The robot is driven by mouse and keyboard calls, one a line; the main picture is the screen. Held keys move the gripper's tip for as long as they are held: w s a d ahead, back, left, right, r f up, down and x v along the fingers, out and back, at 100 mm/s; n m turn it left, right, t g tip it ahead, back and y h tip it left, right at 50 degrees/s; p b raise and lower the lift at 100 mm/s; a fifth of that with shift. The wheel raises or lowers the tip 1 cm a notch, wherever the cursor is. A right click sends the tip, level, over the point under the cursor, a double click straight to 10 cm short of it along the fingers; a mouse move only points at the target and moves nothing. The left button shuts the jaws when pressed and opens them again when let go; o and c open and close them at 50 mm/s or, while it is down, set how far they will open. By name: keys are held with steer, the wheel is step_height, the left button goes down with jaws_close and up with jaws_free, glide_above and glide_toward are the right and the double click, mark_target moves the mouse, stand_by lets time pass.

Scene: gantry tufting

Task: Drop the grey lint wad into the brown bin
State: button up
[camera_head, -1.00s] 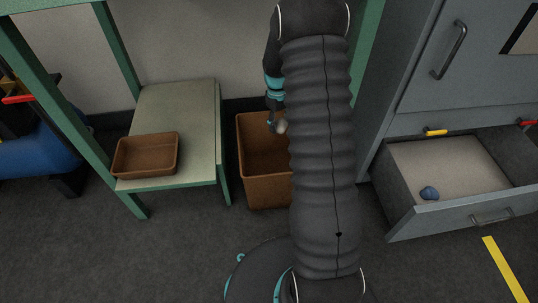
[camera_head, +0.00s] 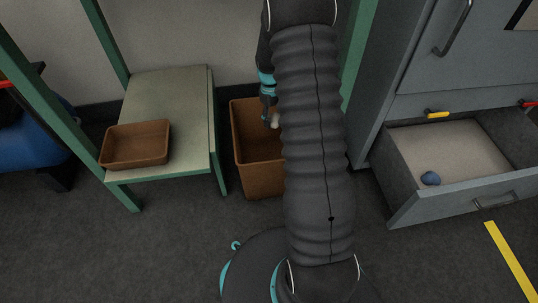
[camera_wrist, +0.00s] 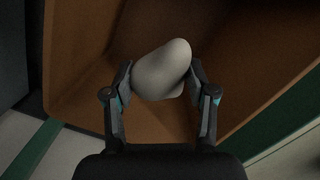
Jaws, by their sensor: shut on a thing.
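The grey lint wad (camera_wrist: 162,70) is a pale, rounded lump between the two fingers of my gripper (camera_wrist: 160,85) in the wrist view. My gripper is shut on it. In the head view the wad (camera_head: 275,121) shows small beside my gripper (camera_head: 270,115), partly hidden by my arm. The brown bin (camera_head: 257,180) stands on the floor, its right side hidden behind my arm. The gripper and wad appear over the bin's opening. In the wrist view the bin's inner wall (camera_wrist: 80,60) fills most of the background behind the wad.
A shallow brown tray (camera_head: 135,146) sits on a low green-edged bench (camera_head: 180,95) left of the bin. On the right, an open grey drawer (camera_head: 450,207) holds a blue lump (camera_head: 430,178). A blue object (camera_head: 35,145) stands at far left. Dark floor is clear in front.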

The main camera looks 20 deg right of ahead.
steer(key=o, duration=1)
steer(key=r, duration=0.4)
steer(key=w+r, duration=0.1)
steer(key=r, duration=0.7)
steer(key=shift+w+a, duration=0.2)
